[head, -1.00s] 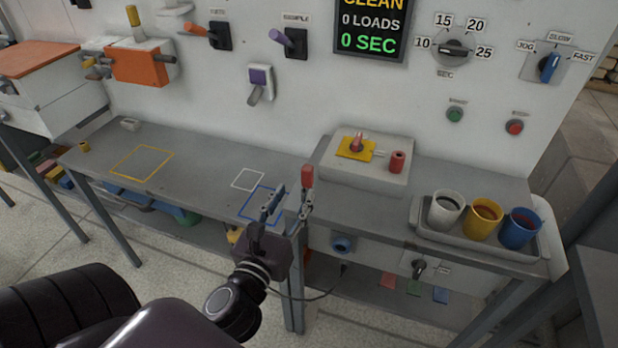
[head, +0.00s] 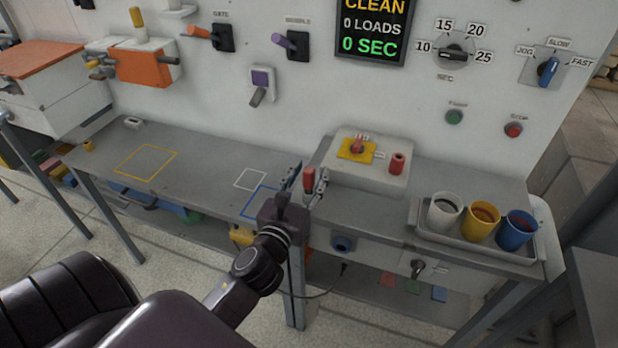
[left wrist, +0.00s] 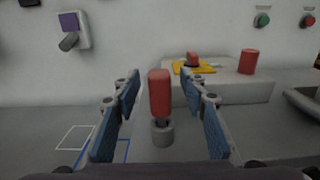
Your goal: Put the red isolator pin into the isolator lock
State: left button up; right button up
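A red pin (head: 308,179) stands upright in a small grey socket (left wrist: 162,132) on the bench. My left gripper (head: 304,184) is open around or just short of it. In the left wrist view the pin (left wrist: 159,93) shows between the blue-padded fingers (left wrist: 160,98), with a gap on both sides. Behind it, a pale box (head: 345,178) carries a yellow plate (head: 345,154) with a red knob (head: 358,144) and a second red cylinder (head: 397,163). I cannot tell which part is the isolator lock. My right gripper is not in view.
A grey tray (head: 417,232) with white, yellow and blue cups stands at the right. The bench (head: 205,170) has yellow, white and blue outlines and is mostly clear at the left. The white panel (head: 380,95) with switches rises behind.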

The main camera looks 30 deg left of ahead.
pick_arm(q)
grip_shut()
dwell(0.3)
